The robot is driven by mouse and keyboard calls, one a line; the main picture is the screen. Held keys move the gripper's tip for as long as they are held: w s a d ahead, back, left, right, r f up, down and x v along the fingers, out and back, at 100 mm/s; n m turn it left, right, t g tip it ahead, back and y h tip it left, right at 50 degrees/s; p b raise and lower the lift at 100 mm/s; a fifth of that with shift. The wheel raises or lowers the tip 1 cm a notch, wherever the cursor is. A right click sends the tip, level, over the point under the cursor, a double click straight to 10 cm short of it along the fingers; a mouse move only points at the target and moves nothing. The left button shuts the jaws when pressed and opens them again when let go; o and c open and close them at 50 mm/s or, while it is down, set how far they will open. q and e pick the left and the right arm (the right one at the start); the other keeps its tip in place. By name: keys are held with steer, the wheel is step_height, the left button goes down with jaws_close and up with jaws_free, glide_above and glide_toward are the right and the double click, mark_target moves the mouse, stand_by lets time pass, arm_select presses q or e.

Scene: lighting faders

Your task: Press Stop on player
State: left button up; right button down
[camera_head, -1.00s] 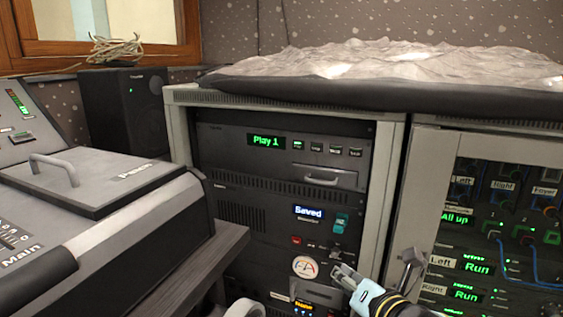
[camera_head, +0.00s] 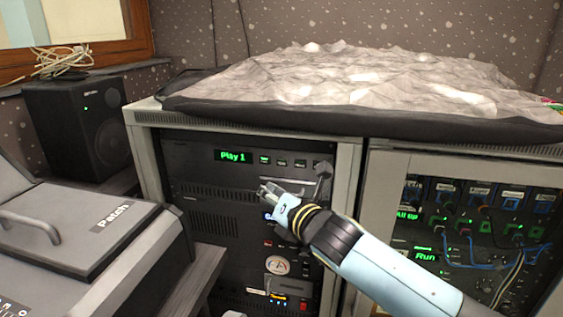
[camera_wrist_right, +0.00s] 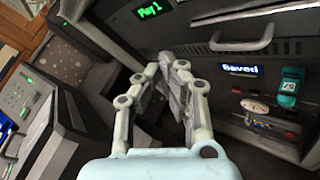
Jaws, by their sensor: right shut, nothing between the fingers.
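The player (camera_head: 200,160) is the top unit in the rack. Its green display reads "Play 1" (camera_head: 233,156). A row of small buttons (camera_head: 282,162) runs to the right of the display; the leftmost is lit green, and their labels are too small to read. In the right wrist view the display (camera_wrist_right: 150,9) shows at the top, with the buttons out of frame. My right gripper (camera_head: 266,189) is shut and empty, below the button row and in front of the drawer area; it also shows in the wrist view (camera_wrist_right: 166,70).
A drawer handle (camera_wrist_right: 242,40) sticks out under the player. A patch rack (camera_head: 430,175) with cables stands at right. A console (camera_head: 90,220) and a speaker (camera_head: 75,125) are at left.

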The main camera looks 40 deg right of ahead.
mark_target(282, 162)
steer(key=shift+w+d, duration=0.1)
steer(key=shift+w+d, duration=1.4)
steer(key=shift+d, duration=0.25)
steer(key=shift+w+d, duration=1.35)
steer(key=shift+d, duration=0.25)
steer(key=shift+r+p, duration=0.1)
steer(key=shift+p, duration=0.2)
steer(key=shift+w+d+p, duration=0.15)
steer(key=shift+w+p, duration=0.05)
steer(key=shift+p, duration=0.25)
steer(key=shift+w+d, duration=0.1)
steer(key=shift+d, duration=0.05)
